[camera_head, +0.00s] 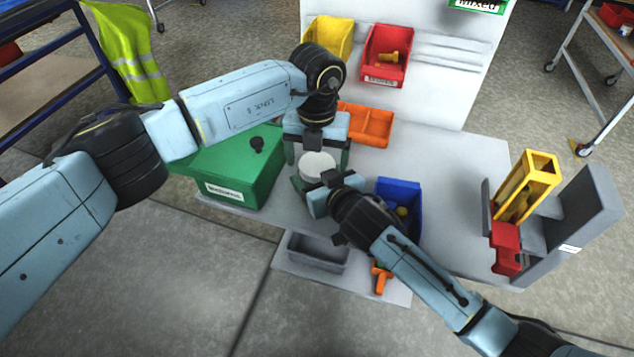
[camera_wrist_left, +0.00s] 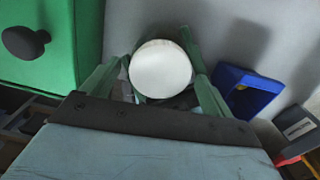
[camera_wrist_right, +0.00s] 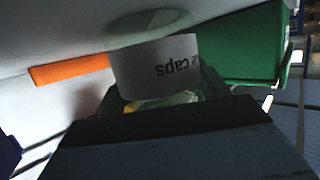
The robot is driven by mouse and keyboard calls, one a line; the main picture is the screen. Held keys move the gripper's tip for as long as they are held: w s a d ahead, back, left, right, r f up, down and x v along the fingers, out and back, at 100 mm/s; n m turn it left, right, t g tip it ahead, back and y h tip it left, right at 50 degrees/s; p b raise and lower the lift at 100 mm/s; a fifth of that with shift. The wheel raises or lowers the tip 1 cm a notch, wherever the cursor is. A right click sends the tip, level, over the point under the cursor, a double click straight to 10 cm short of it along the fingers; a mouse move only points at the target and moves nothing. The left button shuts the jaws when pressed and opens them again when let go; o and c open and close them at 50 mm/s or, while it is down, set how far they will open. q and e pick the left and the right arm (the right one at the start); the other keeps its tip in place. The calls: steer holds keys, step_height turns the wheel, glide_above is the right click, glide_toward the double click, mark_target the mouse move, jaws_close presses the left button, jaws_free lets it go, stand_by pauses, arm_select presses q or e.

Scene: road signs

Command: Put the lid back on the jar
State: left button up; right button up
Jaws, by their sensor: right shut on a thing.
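A round white lid (camera_head: 317,165) shows from above at the front of the table, and in the left wrist view (camera_wrist_left: 160,68). It appears to be on top of the jar; whether it is fully seated I cannot tell. The jar (camera_wrist_right: 155,68) has a white label reading "caps", upside down in the right wrist view, and yellow content behind clear wall. My right gripper (camera_head: 316,185) is shut on the jar from the front. My left gripper (camera_head: 318,158) points down over the lid, its fingers apart on either side of it.
A green box (camera_head: 225,165) with a black knob stands left. An orange tray (camera_head: 367,124) lies behind and a blue bin (camera_head: 399,190) to the right. A grey tray (camera_head: 318,252) is in front. A grey stand (camera_head: 580,225) with yellow and red parts is at the far right.

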arm_select(q)
steer(key=shift+r, duration=2.25)
steer(key=shift+c, duration=0.3)
steer(key=shift+r+n, duration=1.7)
steer(key=shift+r, duration=0.05)
step_height(320, 180, down, 8)
steer(key=shift+f, duration=0.1)
